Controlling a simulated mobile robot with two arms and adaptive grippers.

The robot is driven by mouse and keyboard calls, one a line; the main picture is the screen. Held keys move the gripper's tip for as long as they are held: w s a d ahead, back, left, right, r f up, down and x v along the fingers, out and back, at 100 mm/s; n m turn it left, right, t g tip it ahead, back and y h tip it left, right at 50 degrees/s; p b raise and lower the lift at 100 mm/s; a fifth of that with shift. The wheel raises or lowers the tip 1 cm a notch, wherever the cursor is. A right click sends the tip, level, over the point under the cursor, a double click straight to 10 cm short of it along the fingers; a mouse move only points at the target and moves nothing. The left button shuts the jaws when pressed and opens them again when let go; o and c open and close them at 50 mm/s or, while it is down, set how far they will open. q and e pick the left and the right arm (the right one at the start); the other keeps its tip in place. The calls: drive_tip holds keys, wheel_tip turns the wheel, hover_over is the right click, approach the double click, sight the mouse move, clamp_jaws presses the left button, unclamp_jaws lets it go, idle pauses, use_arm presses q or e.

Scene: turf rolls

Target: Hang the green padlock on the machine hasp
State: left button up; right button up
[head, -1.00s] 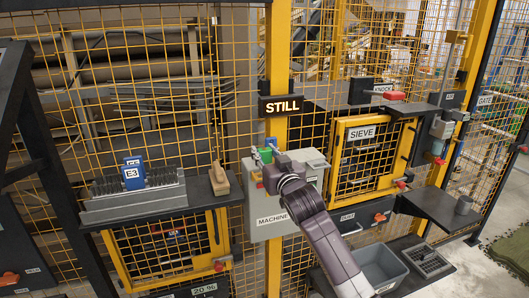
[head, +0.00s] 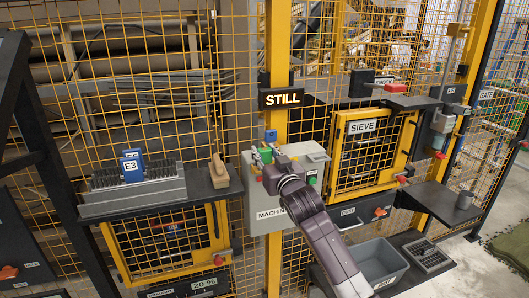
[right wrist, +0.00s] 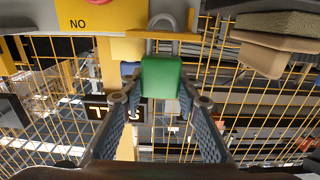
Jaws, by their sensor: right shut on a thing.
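The green padlock (right wrist: 161,77) is between the fingertips of my right gripper (right wrist: 161,99) in the right wrist view. I cannot tell whether the shackle passes through the hasp. In the head view my right arm reaches the grey machine box (head: 264,218), and my wrist hides the gripper's fingers. My left gripper is not in view.
A yellow post with a STILL sign (head: 283,99) stands behind the box. The SIEVE door (head: 362,127) is to the right, and a black shelf with a grey rack (head: 133,194) to the left. A grey bin (head: 377,262) sits below right. Mesh fencing surrounds the area.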

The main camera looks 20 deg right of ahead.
drive_tip(key=shift+f+b, duration=0.5)
drive_tip(key=shift+f, duration=0.4)
drive_tip(key=o, duration=1.3)
drive_tip(key=s, duration=1.2)
drive_tip(key=shift+d, duration=0.2)
